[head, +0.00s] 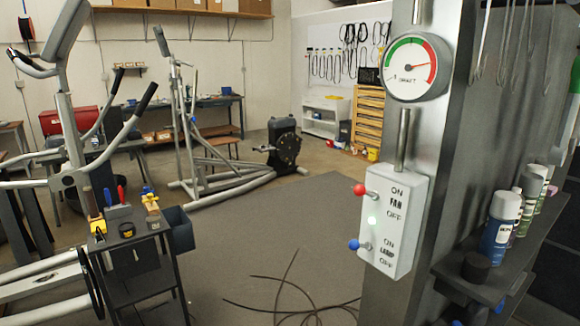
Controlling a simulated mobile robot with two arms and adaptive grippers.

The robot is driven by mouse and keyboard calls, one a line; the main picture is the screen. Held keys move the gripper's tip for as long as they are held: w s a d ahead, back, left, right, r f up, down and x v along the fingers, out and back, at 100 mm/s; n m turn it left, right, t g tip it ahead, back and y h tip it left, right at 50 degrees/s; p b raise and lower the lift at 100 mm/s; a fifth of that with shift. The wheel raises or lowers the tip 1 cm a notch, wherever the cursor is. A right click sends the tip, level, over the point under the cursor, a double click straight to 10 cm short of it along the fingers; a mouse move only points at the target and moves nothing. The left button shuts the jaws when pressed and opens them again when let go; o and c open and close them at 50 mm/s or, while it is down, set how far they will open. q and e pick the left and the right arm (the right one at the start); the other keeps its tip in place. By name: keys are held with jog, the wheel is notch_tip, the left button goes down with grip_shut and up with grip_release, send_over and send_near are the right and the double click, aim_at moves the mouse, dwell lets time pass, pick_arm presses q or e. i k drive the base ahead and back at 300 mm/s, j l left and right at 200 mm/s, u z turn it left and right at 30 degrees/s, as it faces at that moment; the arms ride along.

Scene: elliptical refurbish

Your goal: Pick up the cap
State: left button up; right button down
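A short black cylinder that looks like a loose cap (475,266) sits on the dark shelf (515,270) at the right, near its front left end. A blue spray can (497,238) with a grey cap (506,205) stands upright just behind it. More spray cans with pale caps stand in a row farther back along the shelf. Neither of my grippers shows in the head view.
A grey pillar (402,285) with a gauge (417,66) and a fan and lamp switch box (395,222) stands left of the shelf. A small black tool cart (130,275) and exercise machines are at left. Dark cables (290,300) lie on the floor mat.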

aim_at(476, 269)
jog(key=z, duration=1.25)
